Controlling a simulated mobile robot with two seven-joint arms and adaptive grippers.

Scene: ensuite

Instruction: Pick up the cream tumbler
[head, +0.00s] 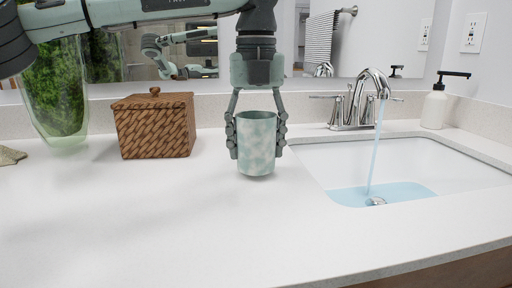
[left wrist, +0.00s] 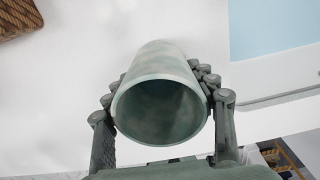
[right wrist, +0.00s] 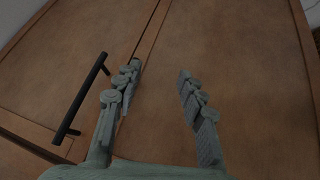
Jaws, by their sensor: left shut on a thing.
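The tumbler (head: 257,146) is a mottled, pale grey-green cup, upright at the middle of the counter, left of the sink. My left gripper (head: 256,138) comes down from above and is shut on it, one finger on each side. In the left wrist view the open mouth of the empty tumbler (left wrist: 160,110) faces the camera between the fingers. I cannot tell whether its base touches the counter. My right gripper (right wrist: 158,70) is open and empty, in front of brown cabinet doors, and is out of the head view.
A woven brown box (head: 155,128) and a glass vase (head: 58,95) with greenery stand to the left. At right are the sink (head: 420,155) with running water, a chrome faucet (head: 365,95) and a soap bottle (head: 435,107). The front counter is clear. A black handle (right wrist: 80,98) is near my right gripper.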

